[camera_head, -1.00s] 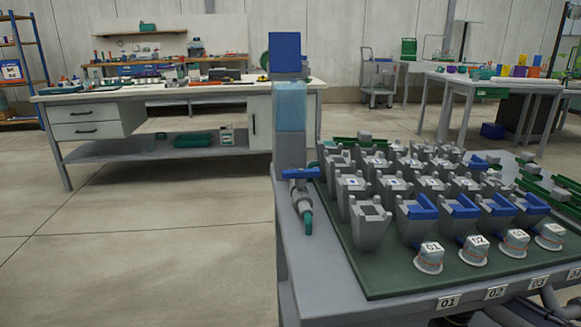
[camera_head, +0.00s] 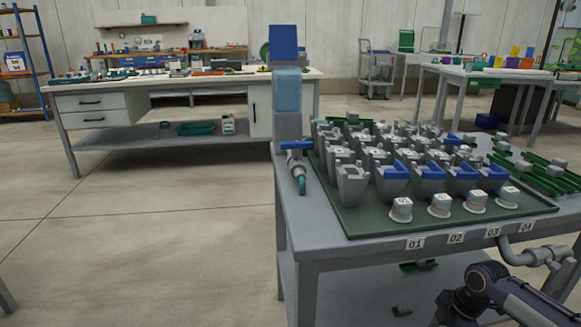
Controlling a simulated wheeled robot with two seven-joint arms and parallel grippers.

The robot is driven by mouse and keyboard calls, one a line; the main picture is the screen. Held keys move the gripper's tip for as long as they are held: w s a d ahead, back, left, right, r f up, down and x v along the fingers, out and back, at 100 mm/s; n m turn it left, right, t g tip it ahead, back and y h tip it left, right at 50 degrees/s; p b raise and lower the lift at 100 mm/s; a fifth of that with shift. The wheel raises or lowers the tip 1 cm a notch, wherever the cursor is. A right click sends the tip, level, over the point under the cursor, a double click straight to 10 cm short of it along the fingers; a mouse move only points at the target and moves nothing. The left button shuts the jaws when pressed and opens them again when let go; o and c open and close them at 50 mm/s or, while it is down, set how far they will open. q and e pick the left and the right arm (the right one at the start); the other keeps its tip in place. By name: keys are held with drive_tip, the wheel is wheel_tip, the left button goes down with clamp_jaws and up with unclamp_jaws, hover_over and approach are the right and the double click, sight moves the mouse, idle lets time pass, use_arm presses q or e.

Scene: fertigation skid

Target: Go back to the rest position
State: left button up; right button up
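The skid table (camera_head: 330,252) stands right of the middle, with a dark green mat (camera_head: 365,228) on top. Rows of grey pots (camera_head: 352,184) stand on the mat, several with blue fronts (camera_head: 427,172). A row of small pale caps (camera_head: 401,208) sits along the front of the mat. A column with a blue top (camera_head: 284,42) and a valve with a blue handle (camera_head: 297,146) stands at the table's left corner. Part of my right arm shows at the bottom right, but its gripper is out of frame. My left gripper is not in view.
A long workbench (camera_head: 180,140) with drawers stands at the back left. A shelf rack (camera_head: 30,65) is at the far left. A trolley (camera_head: 378,75) and another table (camera_head: 490,72) are at the back right. The floor (camera_head: 180,225) left of the skid is clear.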

drive_tip(key=s+a+r+m+t+y, duration=0.25)
drive_tip(key=s+r+m, duration=0.35)
drive_tip(key=r, duration=0.4)
drive_tip(key=s+a+r+m+t+y, duration=0.1)
drive_tip(key=s+a+r+m+t, duration=0.3)
drive_tip(key=s+r, duration=0.55)
drive_tip(key=s+a+f+m+g+h+p, duration=0.15)
drive_tip(key=s+a+m, duration=0.35)
drive_tip(key=a+m, duration=0.55)
wheel_tip(320, 180, up, 37)
drive_tip(key=a+n+p, duration=0.1)
drive_tip(key=p, duration=3.7)
drive_tip(key=shift+s+a+r, duration=0.15)
drive_tip(key=shift+s+a, duration=0.1)
